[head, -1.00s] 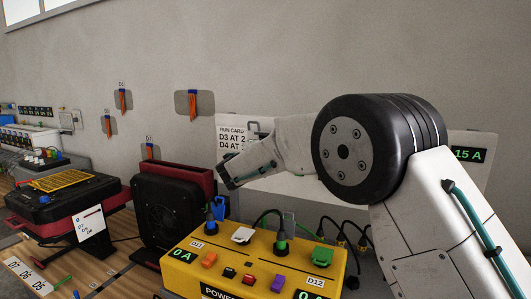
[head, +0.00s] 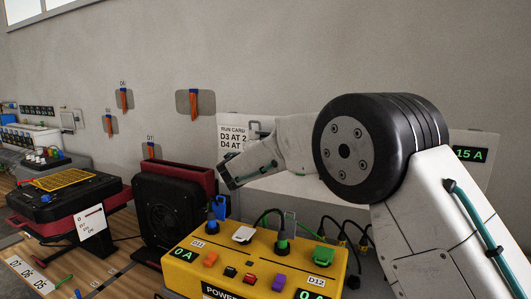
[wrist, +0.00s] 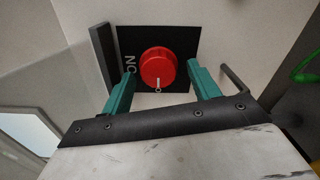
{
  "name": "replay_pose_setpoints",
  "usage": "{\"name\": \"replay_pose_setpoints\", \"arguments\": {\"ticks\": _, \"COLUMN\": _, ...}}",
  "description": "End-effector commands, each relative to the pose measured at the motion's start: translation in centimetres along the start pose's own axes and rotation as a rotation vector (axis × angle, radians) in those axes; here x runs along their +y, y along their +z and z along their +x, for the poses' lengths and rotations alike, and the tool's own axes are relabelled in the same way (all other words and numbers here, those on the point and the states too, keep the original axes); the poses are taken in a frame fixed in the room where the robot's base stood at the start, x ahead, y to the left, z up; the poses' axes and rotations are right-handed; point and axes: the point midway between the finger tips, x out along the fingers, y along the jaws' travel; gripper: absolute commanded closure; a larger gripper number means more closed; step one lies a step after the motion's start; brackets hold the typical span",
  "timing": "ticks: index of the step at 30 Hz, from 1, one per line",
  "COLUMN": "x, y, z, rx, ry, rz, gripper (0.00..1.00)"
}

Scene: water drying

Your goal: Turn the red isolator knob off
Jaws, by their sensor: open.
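The red isolator knob (wrist: 158,67) shows in the wrist view on a black square plate (wrist: 187,40) with the lettering "ON" at its left. A small pale mark sits at the knob's lower edge in that view. My gripper (wrist: 161,78) has its two teal fingers apart, one on each side of the knob. I cannot tell whether either finger touches it. In the head view my arm covers the area of the knob, and neither the knob nor my fingertips can be made out there.
A yellow power box (head: 248,268) with switches and plugs stands in front below my arm. A black fan unit (head: 170,215) and a black and red device (head: 62,200) stand to the left. A run card (head: 232,138) is on the panel behind my arm.

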Motion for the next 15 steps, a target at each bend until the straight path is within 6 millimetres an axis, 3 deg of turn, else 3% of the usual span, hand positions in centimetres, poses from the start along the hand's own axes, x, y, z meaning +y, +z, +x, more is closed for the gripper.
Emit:
{"name": "replay_pose_setpoints", "arguments": {"ticks": 5, "x": 0.1, "y": -0.1, "z": -1.7, "rx": 0.003, "ry": 0.001, "rz": 0.001, "gripper": 0.39}}
{"name": "replay_pose_setpoints", "arguments": {"ticks": 15, "x": 0.1, "y": -0.2, "z": -7.0, "rx": 0.003, "ry": 0.001, "rz": 0.0, "gripper": 0.39}}
